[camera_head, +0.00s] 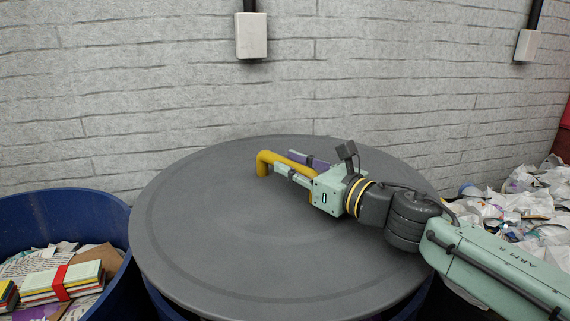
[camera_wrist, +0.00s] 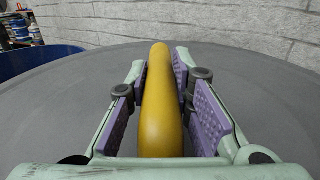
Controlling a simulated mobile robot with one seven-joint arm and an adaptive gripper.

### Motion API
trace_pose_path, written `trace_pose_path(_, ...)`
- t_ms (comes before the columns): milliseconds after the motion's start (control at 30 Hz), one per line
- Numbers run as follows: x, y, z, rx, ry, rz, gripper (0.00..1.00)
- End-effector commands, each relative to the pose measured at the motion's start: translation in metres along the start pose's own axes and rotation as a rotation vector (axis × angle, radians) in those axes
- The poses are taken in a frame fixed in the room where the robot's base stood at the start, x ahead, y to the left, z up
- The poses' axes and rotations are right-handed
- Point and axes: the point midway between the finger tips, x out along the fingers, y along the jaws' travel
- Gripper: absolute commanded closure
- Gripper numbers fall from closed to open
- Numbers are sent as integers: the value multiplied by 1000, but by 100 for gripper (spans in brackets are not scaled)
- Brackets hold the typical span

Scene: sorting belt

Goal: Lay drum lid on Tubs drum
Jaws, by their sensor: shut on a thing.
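The drum lid (camera_head: 215,235) is a large grey disc with a yellow bar handle (camera_head: 266,162) on top. In the head view it lies over a blue drum (camera_head: 165,303), whose wall shows just below the lid's front edge. I cannot tell whether the lid rests on the rim or hangs slightly above it. My gripper (camera_head: 294,166) reaches in from the right and is shut on the handle. In the wrist view the yellow handle (camera_wrist: 162,110) runs between the purple pads of my gripper (camera_wrist: 164,100), and the grey lid (camera_wrist: 60,110) spreads out beneath.
An open blue drum (camera_head: 70,203) with paper, cardboard and a red-banded bundle (camera_head: 60,283) stands at the left, close to the lid's edge. A heap of crumpled paper (camera_head: 510,215) lies at the right. A grey brick wall (camera_head: 150,90) stands behind.

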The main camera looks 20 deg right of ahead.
Motion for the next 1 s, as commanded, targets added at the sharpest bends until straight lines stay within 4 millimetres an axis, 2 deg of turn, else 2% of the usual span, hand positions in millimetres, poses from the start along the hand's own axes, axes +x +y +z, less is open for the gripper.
trace_pose_path(300, 1, 0, -32, -1, -3, 1, 100)
trace_pose_path(500, 1, 0, -45, -2, -3, 1, 100)
trace_pose_path(1000, 1, 0, -50, -3, -4, 1, 100)
